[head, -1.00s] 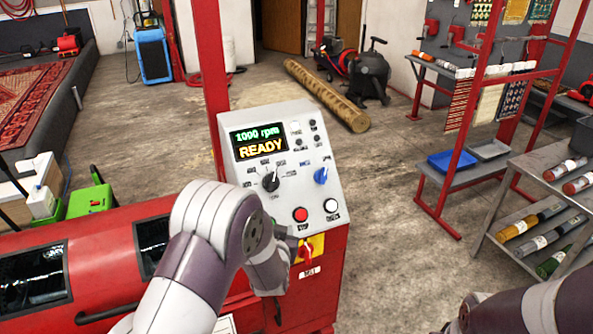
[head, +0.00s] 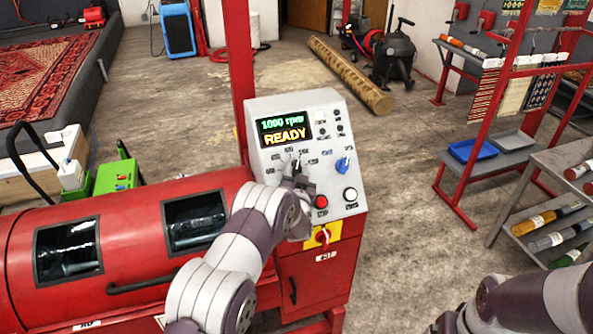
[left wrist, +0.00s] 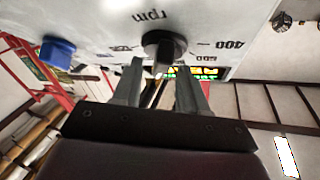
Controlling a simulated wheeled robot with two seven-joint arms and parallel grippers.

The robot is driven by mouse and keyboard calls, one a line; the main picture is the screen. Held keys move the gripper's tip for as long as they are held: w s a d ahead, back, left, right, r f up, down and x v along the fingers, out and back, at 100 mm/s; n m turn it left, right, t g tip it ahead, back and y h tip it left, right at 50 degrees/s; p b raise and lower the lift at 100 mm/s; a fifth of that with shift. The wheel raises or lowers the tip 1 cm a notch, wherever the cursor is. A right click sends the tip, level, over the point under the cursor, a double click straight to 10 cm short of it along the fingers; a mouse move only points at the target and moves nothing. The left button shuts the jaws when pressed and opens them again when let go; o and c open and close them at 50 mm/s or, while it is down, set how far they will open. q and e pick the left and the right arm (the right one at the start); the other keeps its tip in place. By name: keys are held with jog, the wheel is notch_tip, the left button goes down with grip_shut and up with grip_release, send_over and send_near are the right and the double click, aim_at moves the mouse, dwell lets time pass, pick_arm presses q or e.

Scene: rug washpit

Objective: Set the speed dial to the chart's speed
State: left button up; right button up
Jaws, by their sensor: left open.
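The control panel (head: 262,108) stands at the middle of the head view, its display (head: 284,130) reading "1000 rpm READY". The black speed dial (head: 296,168) sits below the display, partly covered by my left arm, so its pointer setting is unclear. In the left wrist view the dial (left wrist: 163,46) shows upside down under "rpm", near "400". My left gripper (left wrist: 160,68) is open, its two fingers apart just short of the dial and roughly lined up with it, holding nothing. I cannot make out a speed chart. My right gripper is outside the picture; only its arm shows.
A blue knob (head: 343,165), a red button (head: 321,201) and a white button (head: 350,194) lie close to the dial. A red-and-yellow switch (head: 323,236) is below. The red drum machine (head: 130,215) lies left; a rack (head: 470,200) stands right.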

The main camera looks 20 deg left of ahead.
pick_arm(q)
grip_shut()
jog(key=shift+f, duration=0.1)
